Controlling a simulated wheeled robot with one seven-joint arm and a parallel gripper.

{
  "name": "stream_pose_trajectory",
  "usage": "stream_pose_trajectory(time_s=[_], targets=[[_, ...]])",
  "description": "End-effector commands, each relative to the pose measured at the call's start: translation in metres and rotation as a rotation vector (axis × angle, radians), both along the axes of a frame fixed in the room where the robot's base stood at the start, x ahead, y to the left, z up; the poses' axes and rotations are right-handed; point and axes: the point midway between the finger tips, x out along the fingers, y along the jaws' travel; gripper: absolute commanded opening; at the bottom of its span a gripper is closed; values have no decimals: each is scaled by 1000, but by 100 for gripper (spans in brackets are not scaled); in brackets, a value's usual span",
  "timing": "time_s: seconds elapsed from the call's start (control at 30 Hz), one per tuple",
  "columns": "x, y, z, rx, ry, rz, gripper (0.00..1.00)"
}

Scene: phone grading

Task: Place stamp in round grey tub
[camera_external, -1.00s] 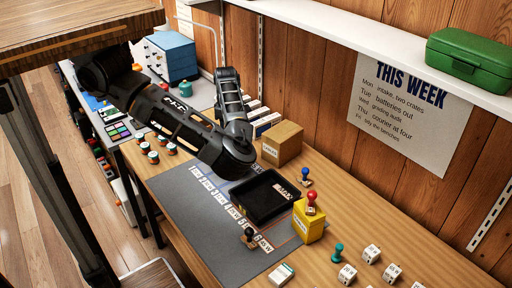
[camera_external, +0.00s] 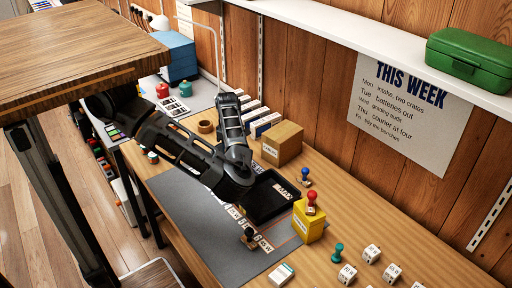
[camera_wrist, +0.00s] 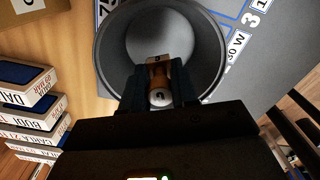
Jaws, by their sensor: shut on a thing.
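In the wrist view a round grey tub (camera_wrist: 113,55) opens below my gripper, its dark inside facing the camera. My gripper (camera_wrist: 158,88) is shut on a stamp (camera_wrist: 158,97) with a pale round knob and a brownish part between the fingers. The stamp overlaps the near side of the tub's opening; its height above or inside the rim is hard to tell. In the external view my arm hides the gripper, the held stamp and the tub.
A black tray (camera_external: 262,204) lies beside the arm on the grey mat (camera_external: 200,232). A cardboard box (camera_external: 283,144) stands behind. A yellow box (camera_external: 308,226) with a red-handled stamp stands right of the tray.

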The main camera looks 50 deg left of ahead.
Motion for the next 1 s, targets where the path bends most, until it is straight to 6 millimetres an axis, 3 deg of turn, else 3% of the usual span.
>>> stream_pose_trajectory(time_s=[0.33,0.37,0.6,0.67,1.0], targets=[[0,0,-5,0,0,0,0],[0,0,-5,0,0,0,30],[0,0,-5,0,0,0,52],[0,0,-5,0,0,0,58],[0,0,-5,0,0,0,58]])
